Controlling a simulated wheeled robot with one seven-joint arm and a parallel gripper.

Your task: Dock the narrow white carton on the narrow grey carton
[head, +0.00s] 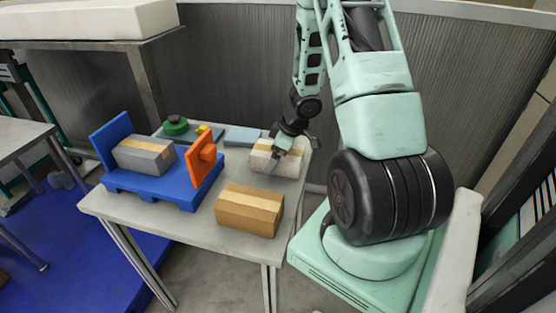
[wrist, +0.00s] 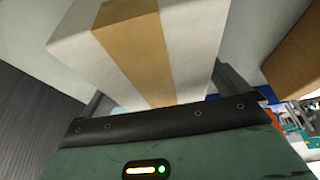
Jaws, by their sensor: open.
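The white carton (head: 267,160), with a tan tape stripe, sits on the grey table at its right back part. It fills the upper middle of the wrist view (wrist: 195,45). My gripper (head: 290,150) is open at the white carton, one finger in front of it in the head view. In the wrist view my gripper (wrist: 165,95) has a finger on either side of the carton's near end; I cannot tell whether they touch it. The grey carton (head: 140,158), with a tape stripe, lies on a blue pallet-like base (head: 160,187) at the left of the table.
A blue upright panel (head: 109,138) stands left of the grey carton, an orange panel (head: 202,158) with a knob right of it. A brown carton (head: 249,210) lies in front of the white carton. Green and yellow pieces (head: 175,126) lie behind.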

